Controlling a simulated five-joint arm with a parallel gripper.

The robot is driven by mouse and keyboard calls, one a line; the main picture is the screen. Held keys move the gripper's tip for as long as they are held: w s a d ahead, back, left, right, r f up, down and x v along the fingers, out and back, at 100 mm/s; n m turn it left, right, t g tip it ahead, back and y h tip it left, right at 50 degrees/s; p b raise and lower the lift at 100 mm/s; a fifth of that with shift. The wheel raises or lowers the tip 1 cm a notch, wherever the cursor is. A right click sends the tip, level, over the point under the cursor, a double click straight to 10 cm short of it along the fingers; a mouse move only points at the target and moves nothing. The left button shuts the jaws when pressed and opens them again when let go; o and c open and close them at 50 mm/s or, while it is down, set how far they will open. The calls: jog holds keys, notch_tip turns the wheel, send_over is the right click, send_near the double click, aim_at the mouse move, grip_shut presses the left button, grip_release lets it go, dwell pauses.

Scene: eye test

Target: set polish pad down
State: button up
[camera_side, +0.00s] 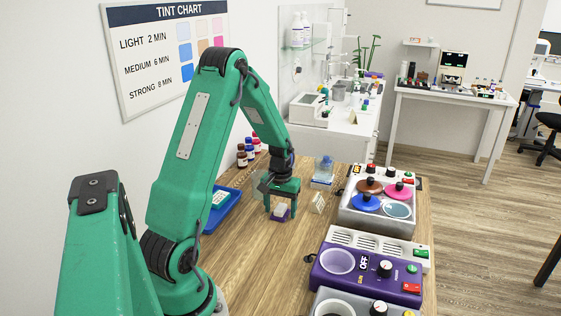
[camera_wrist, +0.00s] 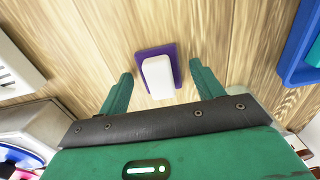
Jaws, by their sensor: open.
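The polish pad (camera_side: 281,210) appears as a small white block with a purple plate under it, on the wooden table. In the wrist view, the white block (camera_wrist: 158,78) stands near the middle, with the purple plate (camera_wrist: 158,51) showing around its far part. My gripper (camera_side: 280,209) is open above the table at the pad. In the wrist view, my gripper's fingers (camera_wrist: 161,69) are on either side of the white block, with a visible gap on each side. I cannot tell whether the block and plate are one piece.
A blue tray (camera_side: 217,218) lies to the left. A small white card (camera_side: 317,203) and a bottle on a stand (camera_side: 324,170) are to the right. A grey unit with coloured lids (camera_side: 350,219) and a purple device (camera_side: 328,282) line the right edge. Bare wood (camera_side: 250,265) lies in front.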

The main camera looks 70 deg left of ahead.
aim_at(281, 208)
notch_tip(281, 208, up, 12)
dwell(0.6)
jog(key=shift+r, duration=0.1)
dwell(0.4)
jog(key=s+d+r+m+t, duration=0.1)
jog(key=d+r+m, duration=0.1)
jog(key=d+r, duration=0.4)
jog(key=s+d+r+m+t, duration=0.1)
jog(key=d+r+m, duration=0.15)
jog(key=d, duration=0.55)
jog(key=s+d+r+m+t, duration=0.1)
jog(key=s+d+m, duration=0.1)
jog(key=s+d, duration=0.2)
jog(key=s+d+r+m+t, duration=0.2)
jog(key=s+d, duration=0.3)
jog(key=d, duration=0.3)
jog(key=shift+r+t, duration=0.3)
